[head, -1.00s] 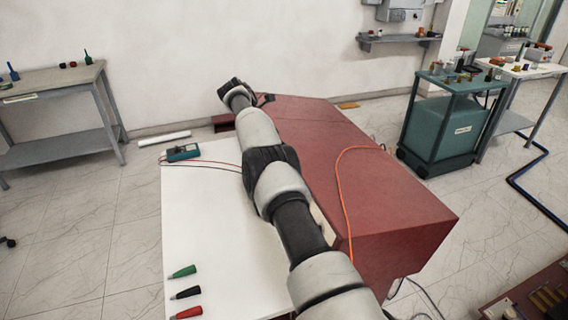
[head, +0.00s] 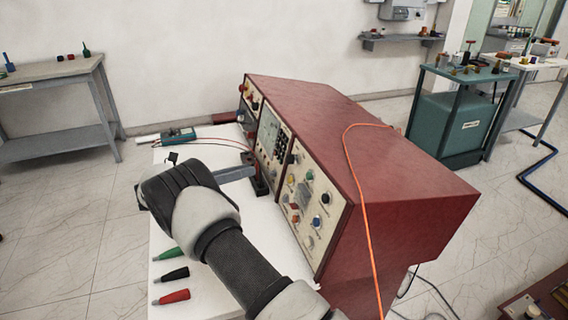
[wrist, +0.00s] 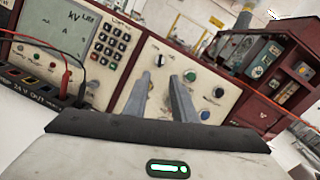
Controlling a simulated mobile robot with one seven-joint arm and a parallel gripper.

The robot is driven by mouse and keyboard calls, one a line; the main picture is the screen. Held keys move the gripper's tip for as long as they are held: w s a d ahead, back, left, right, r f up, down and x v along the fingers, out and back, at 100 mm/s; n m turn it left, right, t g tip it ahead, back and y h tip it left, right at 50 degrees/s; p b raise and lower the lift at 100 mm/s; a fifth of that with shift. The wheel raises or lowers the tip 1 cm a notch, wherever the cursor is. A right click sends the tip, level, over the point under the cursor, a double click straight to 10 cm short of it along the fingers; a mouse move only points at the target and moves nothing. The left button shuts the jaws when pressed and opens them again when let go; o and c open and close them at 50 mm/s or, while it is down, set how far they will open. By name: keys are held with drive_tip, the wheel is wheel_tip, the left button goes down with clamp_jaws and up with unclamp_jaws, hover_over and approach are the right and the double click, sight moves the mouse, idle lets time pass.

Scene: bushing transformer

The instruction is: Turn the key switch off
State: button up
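The red instrument cabinet (head: 370,160) stands on the white table, its cream control panel (head: 318,215) facing left toward my arm. My gripper (head: 255,172) is beside the panel in the head view. In the wrist view my gripper (wrist: 160,85) has its two fingers apart with nothing between them, pointing at the panel. A small dark upright knob on a pale round base (wrist: 160,60), possibly the key switch, shows just beyond the fingertips; I cannot tell its setting or whether a finger touches it.
A display with a keypad (wrist: 105,45) lies left of the fingers. Red and black leads (wrist: 66,75) plug in at far left. A teal meter (head: 178,136) and several coloured probes (head: 172,275) lie on the white table. An orange cable (head: 357,190) drapes over the cabinet.

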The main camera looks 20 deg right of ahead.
sight(290, 159)
drive_tip(key=w+d, duration=0.1)
drive_tip(key=d, duration=1.2)
clamp_jaws()
